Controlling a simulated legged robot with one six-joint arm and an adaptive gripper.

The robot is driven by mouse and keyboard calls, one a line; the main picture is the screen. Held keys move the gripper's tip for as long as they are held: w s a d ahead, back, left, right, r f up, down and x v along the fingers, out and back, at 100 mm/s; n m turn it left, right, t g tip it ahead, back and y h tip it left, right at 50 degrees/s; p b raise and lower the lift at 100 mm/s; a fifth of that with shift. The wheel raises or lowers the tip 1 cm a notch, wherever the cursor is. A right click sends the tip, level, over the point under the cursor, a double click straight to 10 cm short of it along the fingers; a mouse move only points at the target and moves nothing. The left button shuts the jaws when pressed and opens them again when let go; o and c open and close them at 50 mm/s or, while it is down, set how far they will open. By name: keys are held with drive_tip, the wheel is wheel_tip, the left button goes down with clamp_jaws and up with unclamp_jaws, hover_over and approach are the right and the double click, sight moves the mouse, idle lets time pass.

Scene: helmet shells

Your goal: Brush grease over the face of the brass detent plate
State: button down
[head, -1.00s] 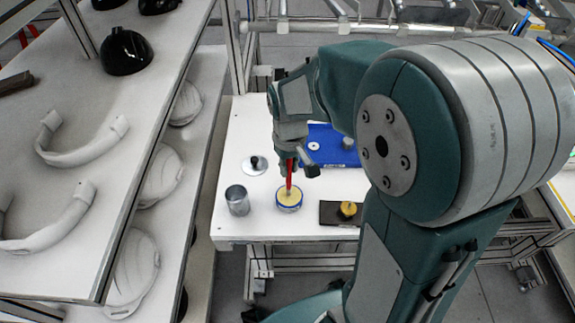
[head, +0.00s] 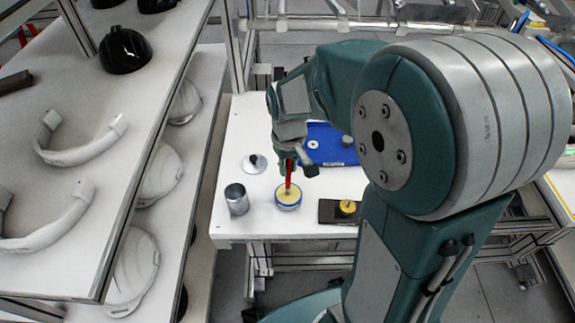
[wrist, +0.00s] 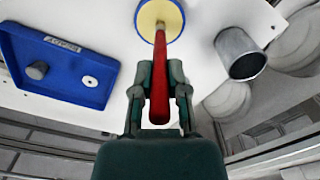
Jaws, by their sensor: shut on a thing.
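My gripper (head: 291,158) is shut on a red-handled brush (wrist: 162,85) over the white table. The brush points down into a round blue tin (head: 288,206) of pale yellow grease (head: 285,194). In the wrist view the tin (wrist: 143,27) is at the top, with the brush's far end over the grease. Its bristles cannot be made out. A small brass-yellow piece (head: 347,206), apparently the detent plate, sits on a dark flat base (head: 328,213) to the right of the tin. My gripper is apart from it. The wrist view does not show it.
A grey metal cup (head: 236,198) stands left of the tin, with a round knobbed lid (head: 254,163) behind it. A blue tray (head: 326,135) with a washer and a grey cylinder lies behind. Shelves with helmet shells (head: 125,50) flank the left side.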

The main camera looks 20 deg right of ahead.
idle(0.4)
drive_tip(key=shift+r, duration=3.45)
